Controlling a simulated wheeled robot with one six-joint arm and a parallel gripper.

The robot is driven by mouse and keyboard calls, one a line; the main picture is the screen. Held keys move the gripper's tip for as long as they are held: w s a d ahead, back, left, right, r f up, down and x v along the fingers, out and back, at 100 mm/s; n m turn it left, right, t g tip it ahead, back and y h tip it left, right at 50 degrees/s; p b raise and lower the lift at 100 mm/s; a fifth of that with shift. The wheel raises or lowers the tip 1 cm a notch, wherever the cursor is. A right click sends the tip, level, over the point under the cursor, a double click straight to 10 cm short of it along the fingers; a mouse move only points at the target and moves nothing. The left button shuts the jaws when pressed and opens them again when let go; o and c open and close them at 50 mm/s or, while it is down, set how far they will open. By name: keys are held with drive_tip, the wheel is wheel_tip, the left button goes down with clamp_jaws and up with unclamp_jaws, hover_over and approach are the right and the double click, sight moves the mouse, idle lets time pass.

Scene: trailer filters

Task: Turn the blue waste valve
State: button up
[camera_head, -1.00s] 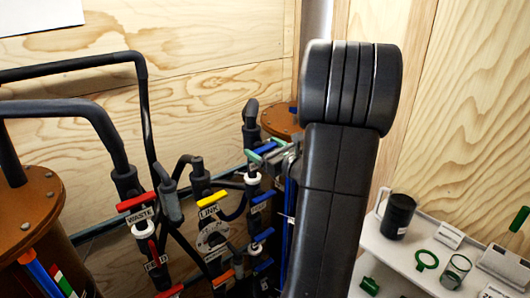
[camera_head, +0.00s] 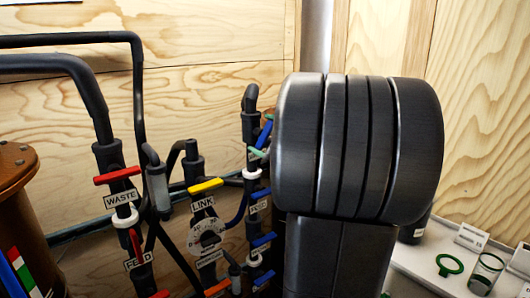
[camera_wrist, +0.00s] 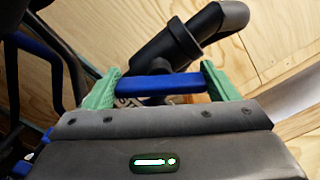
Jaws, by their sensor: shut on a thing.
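A blue valve handle (camera_head: 265,131) sits high on the right-hand dark pipe, slanted steeply in the head view. In the wrist view the blue handle (camera_wrist: 160,84) spans between the green fingertips of my gripper (camera_wrist: 160,88), which touch its two ends. My gripper (camera_head: 258,153) is mostly hidden behind my arm in the head view, with green finger parts showing beside the handle. A black pipe stub (camera_wrist: 185,38) rises behind the handle. No label for this handle is readable.
A red handle (camera_head: 117,175) with a WASTE label and a yellow LINK handle (camera_head: 205,186) are to the left. Lower blue handles (camera_head: 263,240) are close below. A white shelf (camera_head: 425,262) with a green ring (camera_head: 450,265) and a glass jar (camera_head: 486,272) stands right.

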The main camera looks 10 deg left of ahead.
drive_tip(key=n+b, duration=0.2)
drive_tip(key=b, duration=0.1)
drive_tip(key=n+b, duration=0.2)
drive_tip(key=b, duration=0.1)
drive_tip(key=shift+f, duration=0.4)
drive_tip(key=n+b, duration=0.3)
drive_tip(key=shift+r, duration=0.2)
drive_tip(key=o, duration=0.9)
drive_tip(key=shift+o, duration=0.2)
drive_tip(key=shift+r, duration=0.1)
drive_tip(key=v, duration=1.3)
drive_tip(key=shift+s+d, duration=0.25)
